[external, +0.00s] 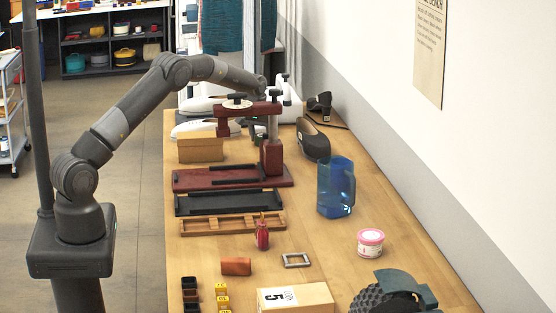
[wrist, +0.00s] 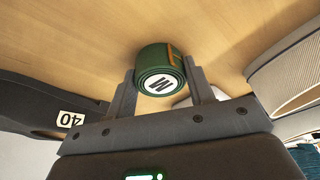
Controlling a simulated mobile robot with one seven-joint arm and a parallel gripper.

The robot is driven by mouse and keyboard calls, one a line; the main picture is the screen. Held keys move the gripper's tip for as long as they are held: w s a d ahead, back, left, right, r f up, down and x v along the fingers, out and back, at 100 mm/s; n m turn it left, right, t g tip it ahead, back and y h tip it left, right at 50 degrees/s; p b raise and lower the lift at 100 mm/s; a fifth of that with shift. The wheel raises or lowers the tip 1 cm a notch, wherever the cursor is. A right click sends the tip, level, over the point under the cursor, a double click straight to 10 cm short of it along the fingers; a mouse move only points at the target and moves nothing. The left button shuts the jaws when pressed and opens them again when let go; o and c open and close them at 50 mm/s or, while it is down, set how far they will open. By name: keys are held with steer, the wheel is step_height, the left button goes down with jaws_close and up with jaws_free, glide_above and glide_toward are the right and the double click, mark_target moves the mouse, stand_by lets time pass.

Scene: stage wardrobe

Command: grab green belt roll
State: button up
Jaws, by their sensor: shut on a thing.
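The green belt roll (wrist: 153,57) is in the wrist view, a tight dark green coil with an orange stripe and a white round label marked with a letter. My gripper (wrist: 160,72) is shut on it, with one grey finger at each side of the coil. The wooden surface shows behind the roll; I cannot tell whether the roll touches it. In the external view my arm reaches over the far part of the workbench. There the gripper is mostly hidden behind a dark red press (external: 270,155).
A black object labelled 40 (wrist: 70,119) lies left of the roll in the wrist view, and a pale object with a mesh side (wrist: 285,75) is at right. In the external view, a cardboard box (external: 201,149), a black shoe-like object (external: 313,140) and a blue jug (external: 335,188) surround the press.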

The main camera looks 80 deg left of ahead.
steer(key=shift+c, duration=1.1)
steer(key=shift+r, duration=0.15)
